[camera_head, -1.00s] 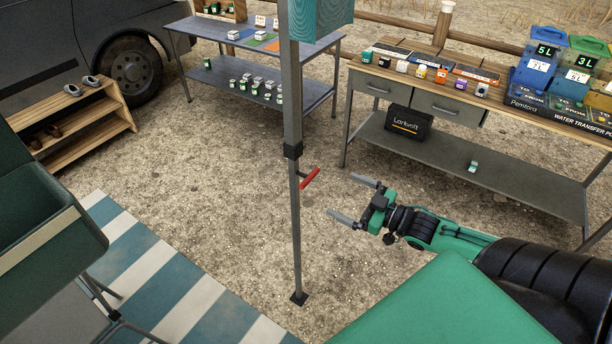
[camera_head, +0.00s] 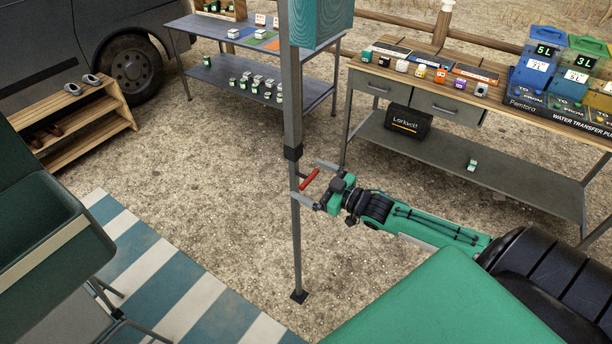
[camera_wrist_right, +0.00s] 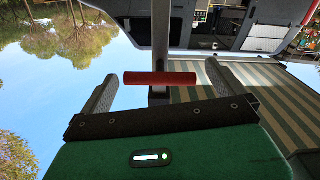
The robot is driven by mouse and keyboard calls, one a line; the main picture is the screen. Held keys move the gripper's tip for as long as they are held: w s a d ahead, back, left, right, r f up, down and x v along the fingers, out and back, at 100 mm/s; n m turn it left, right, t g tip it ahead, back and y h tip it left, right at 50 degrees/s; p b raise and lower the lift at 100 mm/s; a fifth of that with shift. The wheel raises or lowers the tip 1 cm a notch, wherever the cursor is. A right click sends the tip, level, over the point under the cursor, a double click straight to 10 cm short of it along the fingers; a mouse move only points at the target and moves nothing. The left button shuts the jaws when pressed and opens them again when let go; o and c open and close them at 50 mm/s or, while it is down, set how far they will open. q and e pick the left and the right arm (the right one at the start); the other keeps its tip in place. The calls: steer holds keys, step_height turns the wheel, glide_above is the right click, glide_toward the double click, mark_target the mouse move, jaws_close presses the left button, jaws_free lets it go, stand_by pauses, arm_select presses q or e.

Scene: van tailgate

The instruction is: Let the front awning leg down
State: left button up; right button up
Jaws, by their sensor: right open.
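The front awning leg (camera_head: 296,235) is a grey upright pole with a dark collar and a foot on the ground. A red handle (camera_head: 310,180) sticks out from it just below the collar. My right gripper (camera_head: 308,182) is open, with one finger on each side of the red handle. In the right wrist view the red handle (camera_wrist_right: 160,79) lies crosswise between the two open fingers, with a gap at each end, and the leg (camera_wrist_right: 160,35) stands behind it. My left gripper is not in view.
A striped mat (camera_head: 165,285) and a dark green folding chair (camera_head: 40,230) are at the lower left. A wooden shoe rack (camera_head: 85,125) and a van stand behind. A grey workbench (camera_head: 470,165) stands at the right. Gravel around the leg's foot is clear.

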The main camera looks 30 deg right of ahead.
steer(key=shift+x, duration=1.05)
